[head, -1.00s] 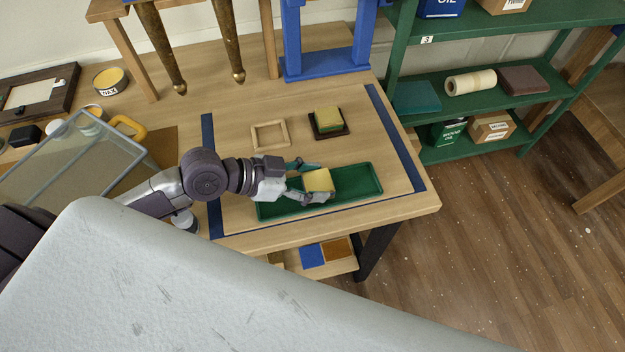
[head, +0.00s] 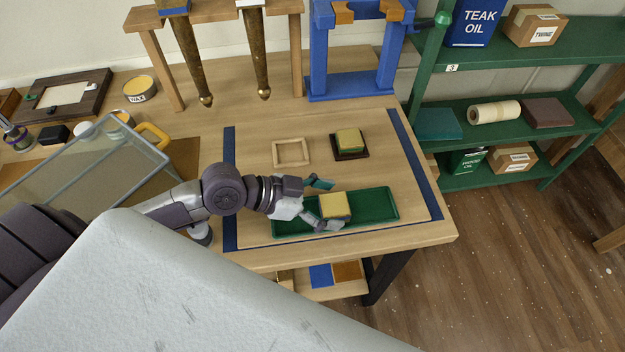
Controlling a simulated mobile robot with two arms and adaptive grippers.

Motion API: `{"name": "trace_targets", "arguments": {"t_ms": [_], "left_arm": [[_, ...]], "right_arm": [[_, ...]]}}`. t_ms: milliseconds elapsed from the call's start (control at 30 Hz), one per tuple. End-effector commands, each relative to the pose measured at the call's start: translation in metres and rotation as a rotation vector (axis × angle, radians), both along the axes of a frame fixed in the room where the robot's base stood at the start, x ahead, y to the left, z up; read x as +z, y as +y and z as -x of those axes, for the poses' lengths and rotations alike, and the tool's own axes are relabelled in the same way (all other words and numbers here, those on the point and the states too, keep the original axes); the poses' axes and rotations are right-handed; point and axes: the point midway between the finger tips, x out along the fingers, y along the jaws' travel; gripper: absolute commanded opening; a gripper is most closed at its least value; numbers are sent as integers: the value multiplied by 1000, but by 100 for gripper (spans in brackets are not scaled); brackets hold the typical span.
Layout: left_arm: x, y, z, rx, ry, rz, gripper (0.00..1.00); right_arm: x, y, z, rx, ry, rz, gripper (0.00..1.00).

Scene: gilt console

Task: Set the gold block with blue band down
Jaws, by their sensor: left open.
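The gold block (head: 335,206) sits in the long green tray (head: 378,205), left of the tray's middle. No blue band can be made out on it from this angle. My left gripper (head: 324,204) is open, its fingers spread to the far and near sides of the block, and they look clear of it. Part of the tray's left end is hidden behind the gripper. My right gripper is not in view.
A similar yellow block with a greenish band (head: 349,141) stands on a dark square base (head: 351,154). An empty wooden frame (head: 291,153) lies to its left. A blue stand (head: 350,85) and gilt legs (head: 256,60) rise behind. The tray's right end is free.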

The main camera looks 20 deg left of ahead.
Motion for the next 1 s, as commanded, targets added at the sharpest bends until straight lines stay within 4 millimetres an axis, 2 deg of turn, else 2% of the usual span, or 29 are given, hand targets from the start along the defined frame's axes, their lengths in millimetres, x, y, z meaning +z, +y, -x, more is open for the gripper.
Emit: {"name": "trace_targets", "arguments": {"t_ms": [367, 500, 633, 700, 1000], "left_arm": [[25, 44, 32, -6, 6, -9, 82], [34, 58, 41, -2, 9, -7, 82], [42, 65, 46, -6, 7, -7, 82], [48, 70, 49, 1, 9, 1, 82], [56, 84, 57, 1, 4, 0, 82]], "right_arm": [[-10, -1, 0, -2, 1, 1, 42], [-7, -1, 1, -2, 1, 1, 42], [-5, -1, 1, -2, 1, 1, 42], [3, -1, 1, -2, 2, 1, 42], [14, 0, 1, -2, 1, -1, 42]]}}
